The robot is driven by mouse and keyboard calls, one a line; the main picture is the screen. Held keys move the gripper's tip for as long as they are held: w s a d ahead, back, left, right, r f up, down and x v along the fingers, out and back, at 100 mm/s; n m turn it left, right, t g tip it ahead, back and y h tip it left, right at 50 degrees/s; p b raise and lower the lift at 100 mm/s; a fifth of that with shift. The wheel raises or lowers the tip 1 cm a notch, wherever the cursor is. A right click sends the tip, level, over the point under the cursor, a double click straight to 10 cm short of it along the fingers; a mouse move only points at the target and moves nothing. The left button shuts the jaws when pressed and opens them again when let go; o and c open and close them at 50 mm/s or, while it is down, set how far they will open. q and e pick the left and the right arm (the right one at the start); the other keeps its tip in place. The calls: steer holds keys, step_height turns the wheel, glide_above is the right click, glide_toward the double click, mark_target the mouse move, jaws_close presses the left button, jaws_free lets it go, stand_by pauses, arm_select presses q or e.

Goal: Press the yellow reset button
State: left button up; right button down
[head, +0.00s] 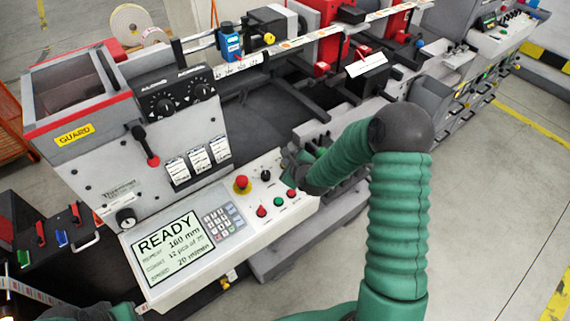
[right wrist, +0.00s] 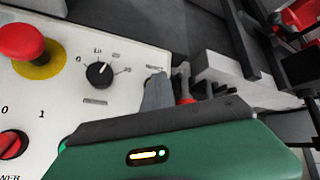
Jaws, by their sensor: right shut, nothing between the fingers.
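The white control panel (head: 225,225) carries a red mushroom knob (head: 241,183) on a yellow ring, a black rotary knob (head: 265,175), and small red and green buttons. I cannot make out a yellow reset button in either view; my right gripper and arm cover the panel's right end. My right gripper (head: 292,166) is shut and empty, low over that end beside the black rotary knob. In the right wrist view, the grey fingertip (right wrist: 157,94) shows just right of the rotary knob (right wrist: 99,74); whether it touches the panel is unclear. Only part of my left arm shows at the bottom left.
A screen (head: 168,250) reading READY and a keypad (head: 222,220) sit on the panel's left part. The red mushroom knob (right wrist: 22,42) is left of my right gripper in the wrist view. Machine rails and dark blocks stand behind the panel; open floor (head: 480,200) lies right.

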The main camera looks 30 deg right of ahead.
steer(key=shift+r, duration=0.1)
steer(key=shift+s+r+p, duration=0.15)
steer(key=shift+r+p, duration=0.6)
steer(key=shift+r+p, duration=0.6)
steer(key=r+p, duration=0.1)
steer(key=r, duration=0.1)
steer(key=r+p, duration=0.1)
steer(key=p, duration=0.1)
steer(key=shift+s+r, duration=0.4)
